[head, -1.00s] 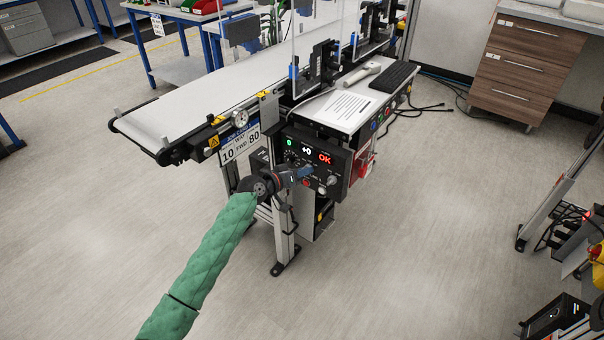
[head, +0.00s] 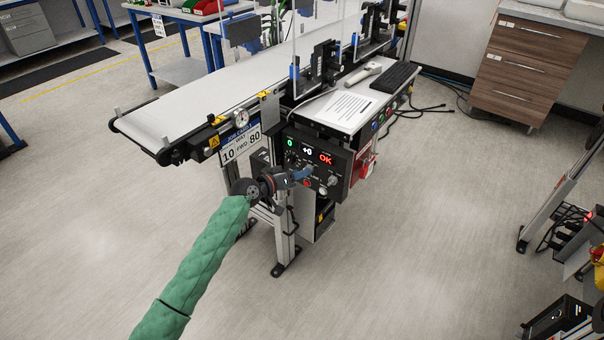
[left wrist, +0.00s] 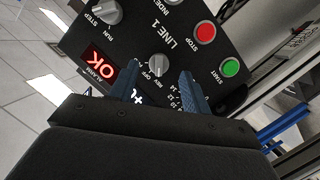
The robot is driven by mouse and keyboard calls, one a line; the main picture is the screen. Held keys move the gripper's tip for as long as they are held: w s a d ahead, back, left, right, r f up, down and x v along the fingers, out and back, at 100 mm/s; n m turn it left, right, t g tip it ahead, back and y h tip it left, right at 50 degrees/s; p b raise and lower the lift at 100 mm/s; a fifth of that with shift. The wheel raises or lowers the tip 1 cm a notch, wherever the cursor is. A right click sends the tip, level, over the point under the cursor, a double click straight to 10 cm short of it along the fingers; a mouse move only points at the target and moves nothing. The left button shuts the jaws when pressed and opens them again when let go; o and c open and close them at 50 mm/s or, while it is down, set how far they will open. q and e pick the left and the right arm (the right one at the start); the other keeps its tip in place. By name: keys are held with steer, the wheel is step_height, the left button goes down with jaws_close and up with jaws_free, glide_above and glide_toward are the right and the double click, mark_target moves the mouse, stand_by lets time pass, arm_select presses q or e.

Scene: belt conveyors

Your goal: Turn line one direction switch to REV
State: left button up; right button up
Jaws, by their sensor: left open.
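The black LINE 1 control panel (head: 340,160) hangs on the side of the conveyor, with lit green and red displays. In the left wrist view, the panel (left wrist: 215,65) shows large and rotated. A grey direction knob (left wrist: 159,64), with REV and OFF printed beside it, lies between my left fingertips. My left gripper (left wrist: 160,76) is open, one blue finger on each side of the knob; I cannot tell whether they touch it. In the head view, my left gripper (head: 302,176) covers part of the panel's lower left. The knob's exact setting is unclear. My right gripper is out of view.
A red stop button (left wrist: 204,33), a green start button (left wrist: 230,67) and a run/step knob (left wrist: 106,11) sit near the direction knob. The conveyor belt (head: 215,85) runs behind the panel. A keyboard (head: 395,77) lies on the side shelf. The floor in front is clear.

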arm_select(q)
steer(key=v, duration=0.5)
steer(key=shift+s+a+b, duration=0.2)
steer(key=shift+b, duration=0.2)
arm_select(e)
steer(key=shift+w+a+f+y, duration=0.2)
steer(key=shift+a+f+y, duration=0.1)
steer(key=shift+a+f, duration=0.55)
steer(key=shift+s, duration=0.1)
